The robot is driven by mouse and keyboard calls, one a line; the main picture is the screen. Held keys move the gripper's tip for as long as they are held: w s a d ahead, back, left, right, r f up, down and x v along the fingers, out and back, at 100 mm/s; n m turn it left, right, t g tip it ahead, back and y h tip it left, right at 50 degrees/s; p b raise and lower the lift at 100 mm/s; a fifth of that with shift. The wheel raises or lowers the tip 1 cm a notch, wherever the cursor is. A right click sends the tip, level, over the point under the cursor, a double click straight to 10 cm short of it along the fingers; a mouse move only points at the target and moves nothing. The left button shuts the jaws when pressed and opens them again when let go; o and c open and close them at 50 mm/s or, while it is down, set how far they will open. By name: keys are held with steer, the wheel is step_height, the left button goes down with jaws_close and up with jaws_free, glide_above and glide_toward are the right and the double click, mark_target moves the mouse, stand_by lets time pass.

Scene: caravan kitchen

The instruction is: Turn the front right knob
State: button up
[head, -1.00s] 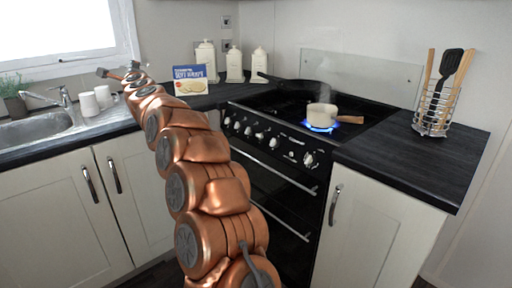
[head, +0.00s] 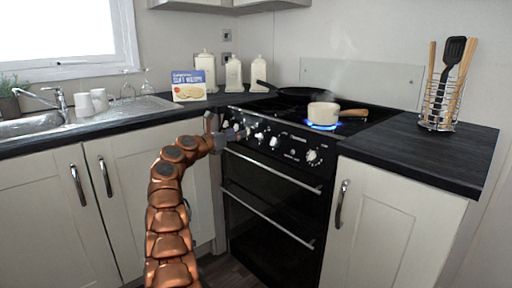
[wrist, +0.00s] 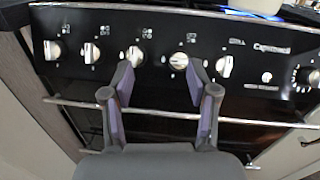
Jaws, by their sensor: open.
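The black cooker front (head: 270,180) carries a row of silver knobs. In the wrist view they include a third knob from the left (wrist: 135,55), a fourth (wrist: 178,60), a fifth (wrist: 225,66) and one at the far right (wrist: 314,77). Their markings are too small to tell which is the front right one. My gripper (wrist: 160,78) is open and empty, its fingers pointing at the panel. The third and fourth knobs show between the fingertips, the fourth close to the right finger. In the head view, my gripper (head: 221,133) is at the panel's left end.
A cream pan (head: 323,112) stands over a blue flame on the hob. A dark frying pan (head: 305,93) sits behind it. Oven handle bars (head: 275,168) run below the knobs. A worktop (head: 420,150) with a utensil rack (head: 440,108) is on the right.

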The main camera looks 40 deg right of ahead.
mark_target(260, 137)
steer(key=s+d+f+m+g, duration=0.1)
steer(key=s+d+f+m, duration=0.1)
steer(key=d, duration=0.6)
steer(key=shift+s+f+g+b, duration=0.3)
steer(key=shift+s+f, duration=0.05)
steer(key=shift+s, duration=0.05)
steer(key=shift+c, duration=0.2)
jaws_close()
steer(key=shift+a, duration=0.1)
stand_by(0.4)
